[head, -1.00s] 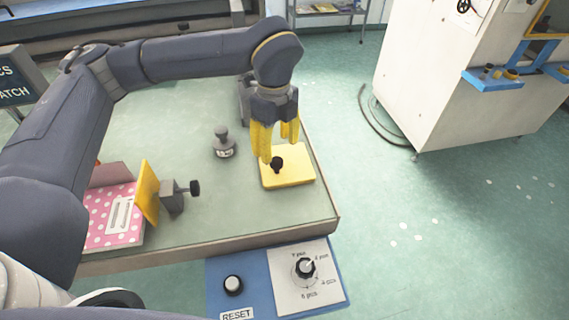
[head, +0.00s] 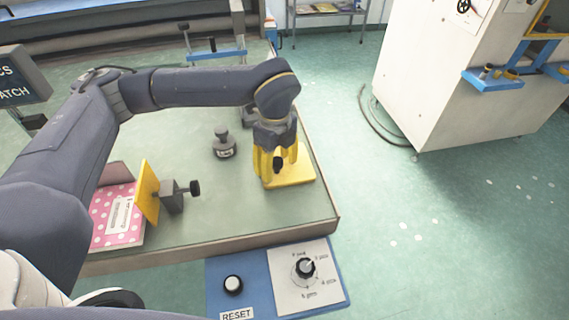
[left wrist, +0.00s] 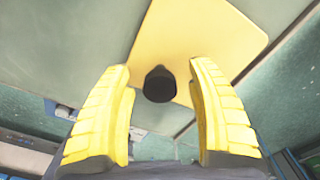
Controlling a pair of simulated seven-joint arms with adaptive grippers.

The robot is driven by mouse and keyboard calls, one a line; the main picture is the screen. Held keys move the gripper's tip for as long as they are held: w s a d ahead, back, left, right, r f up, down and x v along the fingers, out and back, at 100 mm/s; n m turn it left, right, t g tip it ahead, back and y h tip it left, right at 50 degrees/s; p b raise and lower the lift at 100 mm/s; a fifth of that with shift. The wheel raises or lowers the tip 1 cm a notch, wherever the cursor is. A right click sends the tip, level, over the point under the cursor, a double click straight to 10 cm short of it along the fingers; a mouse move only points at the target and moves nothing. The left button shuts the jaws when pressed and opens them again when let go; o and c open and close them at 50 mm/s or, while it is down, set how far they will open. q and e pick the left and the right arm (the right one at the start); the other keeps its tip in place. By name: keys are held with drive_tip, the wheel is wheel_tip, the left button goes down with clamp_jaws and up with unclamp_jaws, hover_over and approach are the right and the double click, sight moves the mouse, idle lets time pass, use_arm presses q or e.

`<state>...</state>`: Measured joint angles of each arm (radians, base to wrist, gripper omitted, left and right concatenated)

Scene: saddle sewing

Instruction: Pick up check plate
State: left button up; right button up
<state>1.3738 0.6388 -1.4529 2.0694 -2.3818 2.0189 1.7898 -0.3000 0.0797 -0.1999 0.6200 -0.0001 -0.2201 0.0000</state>
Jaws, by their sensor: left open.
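The check plate looks to be the flat yellow plate (head: 300,176) with a black knob (head: 278,165), lying near the right edge of the table. It also shows in the left wrist view as a yellow plate (left wrist: 205,35) with the black knob (left wrist: 160,84). My left gripper (head: 278,172) has yellow fingers and is down at the plate, with the knob between them in the head view. In the left wrist view the left gripper (left wrist: 160,78) is open, a finger on each side of the knob, with gaps on both sides. My right gripper is not in view.
A grey weight-like piece (head: 223,145) stands left of the plate on the table (head: 240,205). A pink dotted pad (head: 115,218) with a yellow upright plate and grey clamp (head: 175,195) is at the left. A control panel (head: 290,280) lies at the front.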

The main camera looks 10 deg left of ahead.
use_arm(q)
drive_tip(key=shift+c, duration=0.4)
clamp_jaws()
drive_tip(key=shift+r, duration=0.1)
